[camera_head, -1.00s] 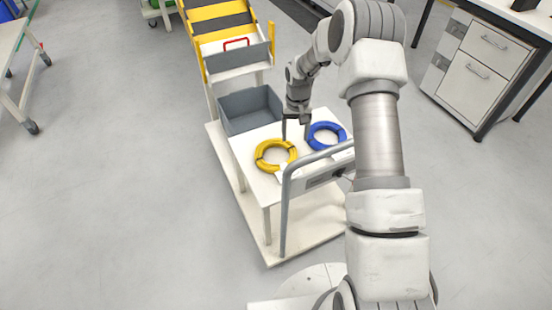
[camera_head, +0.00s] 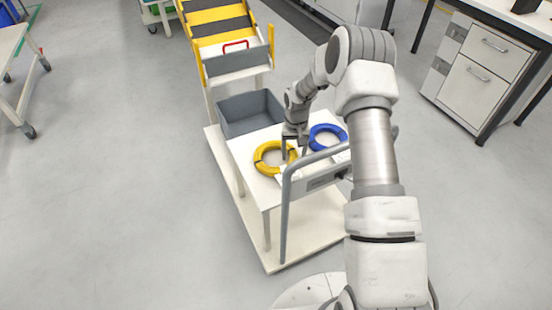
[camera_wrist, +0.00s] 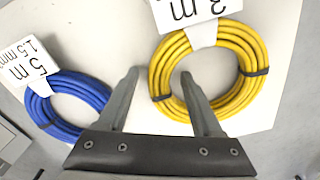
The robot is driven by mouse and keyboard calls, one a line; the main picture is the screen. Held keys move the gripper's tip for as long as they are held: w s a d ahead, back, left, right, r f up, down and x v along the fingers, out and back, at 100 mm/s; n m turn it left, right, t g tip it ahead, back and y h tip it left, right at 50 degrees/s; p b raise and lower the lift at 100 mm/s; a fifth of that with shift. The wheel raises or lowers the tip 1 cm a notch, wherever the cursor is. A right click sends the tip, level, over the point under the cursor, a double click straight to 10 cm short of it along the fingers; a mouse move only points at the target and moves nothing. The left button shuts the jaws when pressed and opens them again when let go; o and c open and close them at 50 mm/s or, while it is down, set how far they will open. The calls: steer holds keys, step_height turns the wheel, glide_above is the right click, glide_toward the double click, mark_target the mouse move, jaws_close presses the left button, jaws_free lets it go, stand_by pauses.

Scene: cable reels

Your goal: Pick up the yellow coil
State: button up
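The yellow coil (camera_head: 257,161) lies flat on the white cart top, at the left of the blue coil (camera_head: 327,127). In the wrist view the yellow coil (camera_wrist: 235,103) has dark ties and a white tag. My gripper (camera_head: 294,155) is at the right side of the yellow coil. In the wrist view my gripper (camera_wrist: 159,73) is open. One finger is outside the ring and the other appears over its hole, with a ring section between them. I cannot tell whether the fingers touch the coil. The blue coil (camera_wrist: 85,84) is left of the fingers.
The white cart top (camera_head: 243,149) has a grey tube handle (camera_head: 285,215) at its near side. A grey bin (camera_head: 222,121) stands behind the coils. A yellow-striped rack (camera_head: 220,38) is farther back, and a drawer cabinet (camera_head: 470,85) is at right.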

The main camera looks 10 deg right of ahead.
jaws_close()
stand_by(1.2)
